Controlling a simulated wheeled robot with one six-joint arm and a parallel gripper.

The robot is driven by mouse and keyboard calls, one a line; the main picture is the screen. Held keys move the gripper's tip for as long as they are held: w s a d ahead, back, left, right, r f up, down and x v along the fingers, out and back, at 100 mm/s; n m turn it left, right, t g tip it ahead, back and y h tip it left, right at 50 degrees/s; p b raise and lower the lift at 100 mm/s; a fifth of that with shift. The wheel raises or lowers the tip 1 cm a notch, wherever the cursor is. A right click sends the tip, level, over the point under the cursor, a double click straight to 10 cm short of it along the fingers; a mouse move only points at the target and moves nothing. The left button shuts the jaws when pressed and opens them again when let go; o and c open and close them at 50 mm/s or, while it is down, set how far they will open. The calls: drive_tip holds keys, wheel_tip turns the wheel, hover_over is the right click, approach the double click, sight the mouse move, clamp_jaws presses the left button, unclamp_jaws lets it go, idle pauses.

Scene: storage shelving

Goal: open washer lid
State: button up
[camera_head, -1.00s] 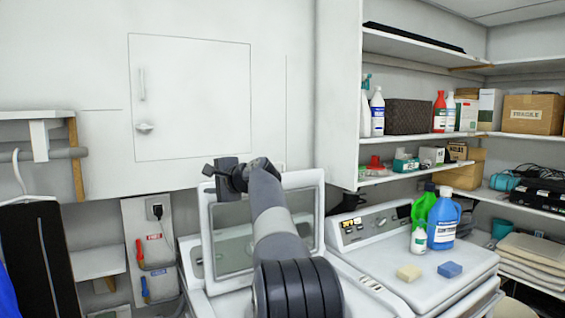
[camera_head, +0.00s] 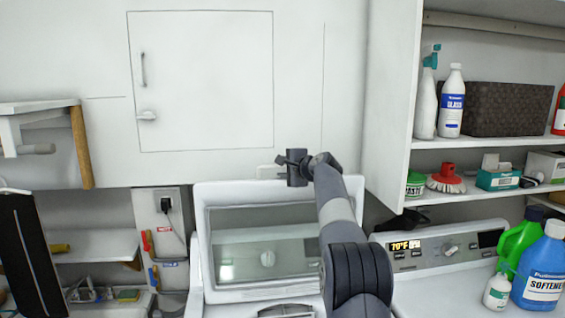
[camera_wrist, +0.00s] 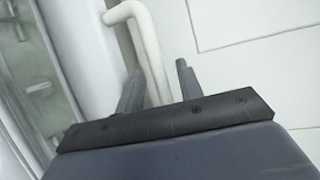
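The washer lid (camera_head: 207,240) is white with a glass window. It stands raised, nearly upright, in the head view. My gripper (camera_head: 293,167) is at the lid's top edge, right of its middle. Contact with the lid cannot be told. My arm covers the lid's right part in the head view.
Shelves (camera_head: 480,142) hold supplies above. A wall cabinet (camera_head: 205,80) is behind.

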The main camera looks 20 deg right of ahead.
drive_tip(key=shift+w+a, duration=0.2)
drive_tip(key=shift+w, duration=0.1)
clamp_jaws()
drive_tip(key=shift+f, duration=0.1)
idle(0.4)
